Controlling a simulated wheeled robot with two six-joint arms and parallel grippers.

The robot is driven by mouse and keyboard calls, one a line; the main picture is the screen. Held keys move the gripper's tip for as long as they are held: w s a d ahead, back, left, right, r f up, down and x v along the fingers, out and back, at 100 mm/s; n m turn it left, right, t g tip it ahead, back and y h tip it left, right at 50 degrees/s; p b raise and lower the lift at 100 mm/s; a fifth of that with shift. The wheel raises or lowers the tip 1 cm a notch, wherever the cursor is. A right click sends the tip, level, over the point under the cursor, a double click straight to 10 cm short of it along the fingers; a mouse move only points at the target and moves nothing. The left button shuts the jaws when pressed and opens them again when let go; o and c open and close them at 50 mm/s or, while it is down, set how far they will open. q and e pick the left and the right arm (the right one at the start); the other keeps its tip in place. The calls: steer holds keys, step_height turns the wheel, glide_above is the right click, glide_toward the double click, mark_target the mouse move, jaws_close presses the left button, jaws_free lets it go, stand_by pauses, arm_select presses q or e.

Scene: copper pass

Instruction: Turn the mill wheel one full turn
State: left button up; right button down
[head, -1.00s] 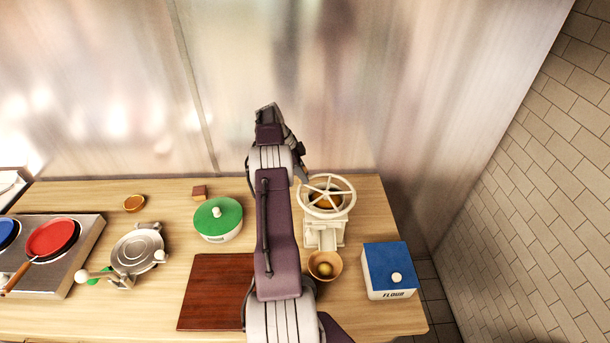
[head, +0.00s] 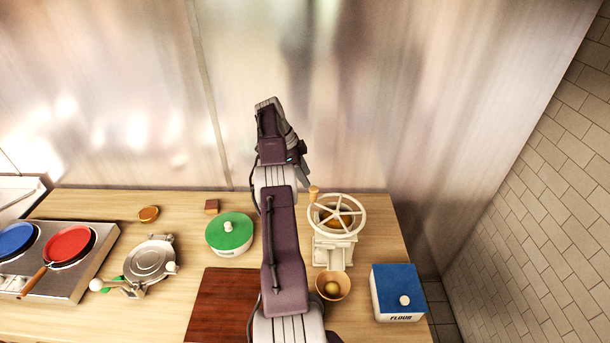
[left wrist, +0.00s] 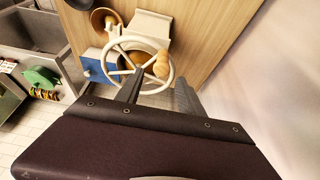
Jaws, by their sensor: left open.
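The mill (head: 333,248) is cream-coloured and stands on the counter, with a spoked wheel (head: 349,231) on top. A wooden knob (head: 313,192) stands up from the wheel's rim at its far left. In the left wrist view the wheel (left wrist: 114,49) and its knob (left wrist: 161,66) lie just beyond the fingers. My left gripper (head: 305,176) is at the mill's far left, close to the knob. In the left wrist view its two fingers (left wrist: 158,96) are apart with nothing between them; the knob is beyond the tips. My right gripper is not in view.
A bowl (head: 345,285) with a round thing in it sits at the mill's front. A blue-lidded flour box (head: 389,280) is to the right, a green-lidded pot (head: 217,237) to the left. A dark red board (head: 218,305) lies in front. A metal wall (head: 350,110) rises behind.

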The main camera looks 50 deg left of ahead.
arm_select(q)
steer(key=shift+f, duration=0.15)
steer(key=shift+w+n, duration=0.2)
steer(key=shift+n, duration=0.1)
steer(key=c, duration=0.8)
steer(key=d+n+h, duration=0.1)
steer(key=d, duration=0.1)
steer(key=w+d+f+n+t+h, duration=0.1)
steer(key=d, duration=0.1)
steer(key=w+d+f+h, duration=0.1)
steer(key=d, duration=0.1)
steer(key=shift+n+h, duration=0.3)
steer(key=shift+n, duration=0.1)
jaws_close()
steer(key=n+t+y+b, duration=0.8)
steer(key=n+t+b, duration=0.5)
steer(key=n+b, duration=0.85)
glide_toward(311, 197)
steer(key=w+n+p, duration=0.1)
steer(key=w+p, duration=0.2)
steer(key=w+n+p, duration=0.1)
steer(key=w+p, duration=0.1)
steer(key=p, duration=0.2)
steer(key=shift+w+a, duration=0.15)
steer(key=shift+w, duration=0.25)
steer(key=shift+w+p, duration=0.4)
steer(key=shift+w, duration=0.15)
